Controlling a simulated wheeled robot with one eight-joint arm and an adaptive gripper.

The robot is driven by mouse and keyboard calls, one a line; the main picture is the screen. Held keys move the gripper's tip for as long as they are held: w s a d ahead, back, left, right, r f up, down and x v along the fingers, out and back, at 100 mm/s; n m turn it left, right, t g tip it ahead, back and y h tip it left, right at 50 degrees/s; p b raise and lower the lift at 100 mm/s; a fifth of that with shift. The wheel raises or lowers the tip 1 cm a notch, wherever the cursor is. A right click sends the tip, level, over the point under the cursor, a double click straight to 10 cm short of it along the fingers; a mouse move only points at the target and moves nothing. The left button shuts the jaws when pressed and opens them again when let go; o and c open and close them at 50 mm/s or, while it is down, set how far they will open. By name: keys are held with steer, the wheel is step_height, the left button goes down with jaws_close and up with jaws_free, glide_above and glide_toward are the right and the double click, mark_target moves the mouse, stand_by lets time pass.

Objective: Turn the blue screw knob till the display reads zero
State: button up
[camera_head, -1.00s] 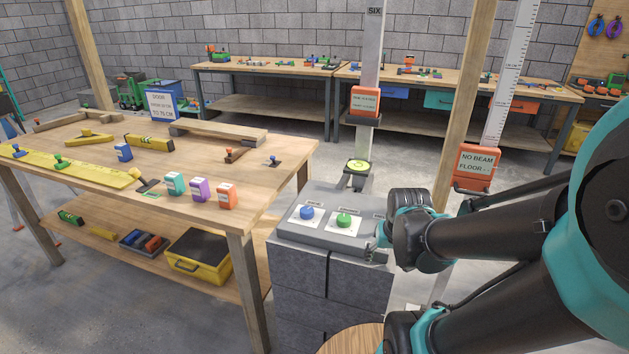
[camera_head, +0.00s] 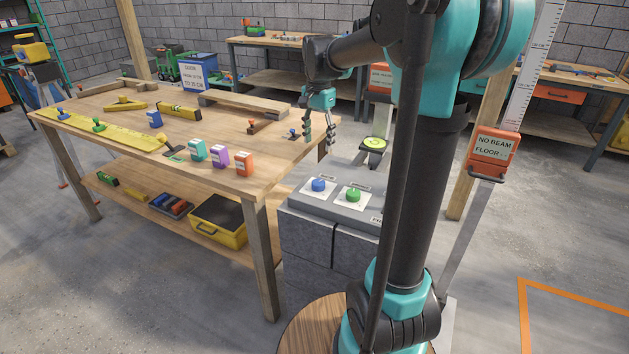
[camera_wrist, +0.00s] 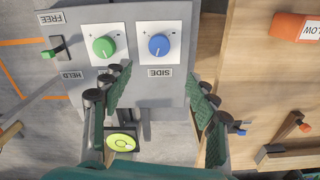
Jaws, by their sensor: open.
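The blue screw knob (camera_head: 318,185) sits on a white plate on top of the grey block pedestal (camera_head: 300,204), left of a green knob (camera_head: 353,195). In the wrist view the blue knob (camera_wrist: 159,46) lies beyond the fingers, by an upside-down "SIDE" label. My gripper (camera_head: 319,140) is open and empty, pointing down above and apart from the knob; it also shows in the wrist view (camera_wrist: 163,85). An orange display (camera_head: 492,150) on the right staff reads "NO BEAM FLOOR".
A wooden workbench (camera_head: 230,187) with small coloured boxes stands close left of the pedestal. A round yellow-green level (camera_head: 374,143) sits behind the knobs. The wrist view shows a lever (camera_wrist: 56,48) between "FREE" and "HELD".

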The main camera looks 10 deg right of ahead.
mark_target(318, 182)
step_height(318, 182, down, 15)
steer(key=shift+r, duration=0.1)
stand_by(0.3)
steer(key=shift+c, duration=0.5)
steer(key=c, duration=1.1)
steer(key=shift+o, duration=0.2)
steer(key=n, duration=0.3)
steer(key=shift+n, duration=0.4)
steer(key=n, duration=0.3)
steer(key=shift+n, duration=0.3)
steer(key=n, duration=0.6)
steer(key=shift+n, duration=0.3)
